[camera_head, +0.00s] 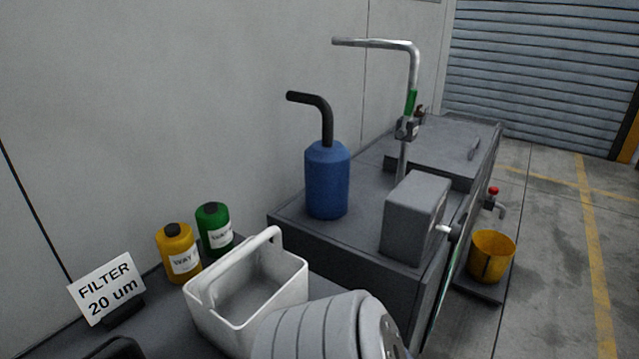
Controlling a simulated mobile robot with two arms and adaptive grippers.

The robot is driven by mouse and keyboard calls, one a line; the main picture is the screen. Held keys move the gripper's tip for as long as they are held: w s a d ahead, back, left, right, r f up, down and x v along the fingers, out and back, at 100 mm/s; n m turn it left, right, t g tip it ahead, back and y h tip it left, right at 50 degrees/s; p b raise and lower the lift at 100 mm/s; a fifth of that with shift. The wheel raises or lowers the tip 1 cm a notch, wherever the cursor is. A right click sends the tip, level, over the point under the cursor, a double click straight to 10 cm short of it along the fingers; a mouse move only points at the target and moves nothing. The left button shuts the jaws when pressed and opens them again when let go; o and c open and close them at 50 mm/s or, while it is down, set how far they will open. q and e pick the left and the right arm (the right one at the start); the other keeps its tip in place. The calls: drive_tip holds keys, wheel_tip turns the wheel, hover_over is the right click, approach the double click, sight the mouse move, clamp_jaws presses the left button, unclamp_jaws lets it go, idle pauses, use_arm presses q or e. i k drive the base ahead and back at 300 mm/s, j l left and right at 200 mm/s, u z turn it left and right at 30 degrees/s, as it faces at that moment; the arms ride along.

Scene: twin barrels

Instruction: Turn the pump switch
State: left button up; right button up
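A grey box (414,219) stands on the near right part of the dark grey bench unit (295,225). A short light-coloured knob or lever (450,232) sticks out of its right side. It may be the pump switch, but its markings and setting are too small to tell. Neither gripper can be made out in the head view, and nothing is seen touching the box or the knob.
A blue bottle (327,180) and a metal pipe (404,150) stand on the unit. A yellow bucket (490,257) sits under a red-handled tap (491,201). A white carrier (217,310), two bottles and a sign are nearer. A pale ribbed cylinder (315,328) fills the bottom foreground.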

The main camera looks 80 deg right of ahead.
sight(454, 234)
drive_tip(key=z, duration=0.95)
drive_tip(key=j+z, duration=0.1)
drive_tip(key=z, duration=0.4)
drive_tip(key=k+z, duration=0.1)
drive_tip(key=z, duration=1.35)
